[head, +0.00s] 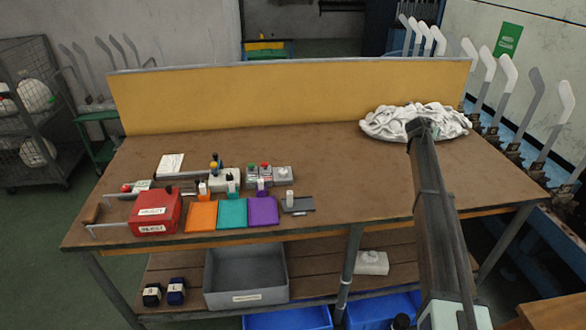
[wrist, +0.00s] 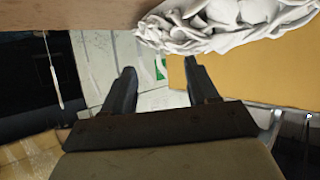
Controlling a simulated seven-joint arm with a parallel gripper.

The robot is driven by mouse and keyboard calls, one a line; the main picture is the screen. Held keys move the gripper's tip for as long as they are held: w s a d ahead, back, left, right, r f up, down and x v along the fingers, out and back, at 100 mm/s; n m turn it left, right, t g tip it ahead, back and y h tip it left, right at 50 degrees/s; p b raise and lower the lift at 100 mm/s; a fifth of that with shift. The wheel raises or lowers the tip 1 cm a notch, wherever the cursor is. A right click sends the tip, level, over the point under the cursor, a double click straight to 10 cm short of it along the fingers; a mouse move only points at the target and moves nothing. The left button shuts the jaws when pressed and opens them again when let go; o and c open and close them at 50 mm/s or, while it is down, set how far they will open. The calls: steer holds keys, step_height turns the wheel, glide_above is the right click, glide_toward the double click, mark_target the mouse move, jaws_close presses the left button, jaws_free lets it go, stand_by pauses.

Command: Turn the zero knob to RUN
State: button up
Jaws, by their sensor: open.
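A row of small grey control boxes stands on the left half of the bench in the head view. One has a green button (head: 252,167), one a red button (head: 265,165), and one a pale round knob (head: 283,173). I cannot tell for sure which is the zero knob, and no RUN marking is readable. In the wrist view my gripper (wrist: 161,82) is open, with nothing between its two dark fingers. It points past the white cloth heap (wrist: 225,25) and the yellow back panel (wrist: 240,80), well away from the boxes.
The red box (head: 155,212), orange pad (head: 201,216), teal pad (head: 232,213) and purple pad (head: 263,211) line the bench's front left. The white cloth heap (head: 375,125) lies at the back right. The bench's middle is bare. White leg-shaped forms (head: 507,75) stand at right.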

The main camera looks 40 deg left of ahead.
steer(key=s+a+m+g, duration=0.1)
steer(key=s+a+g, duration=0.1)
steer(key=s+a, duration=0.5)
steer(key=s+a+m+g, duration=0.15)
steer(key=s+a, duration=0.25)
steer(key=a, duration=0.5)
steer(key=g, duration=0.9)
glide_toward(283, 171)
steer(key=shift+y, duration=0.3)
steer(key=f, duration=0.8)
steer(key=shift+w+d+f, duration=0.2)
steer(key=shift+w+f, duration=0.05)
steer(key=shift+c, duration=0.4)
steer(key=c, duration=1)
steer(key=shift+o, duration=0.2)
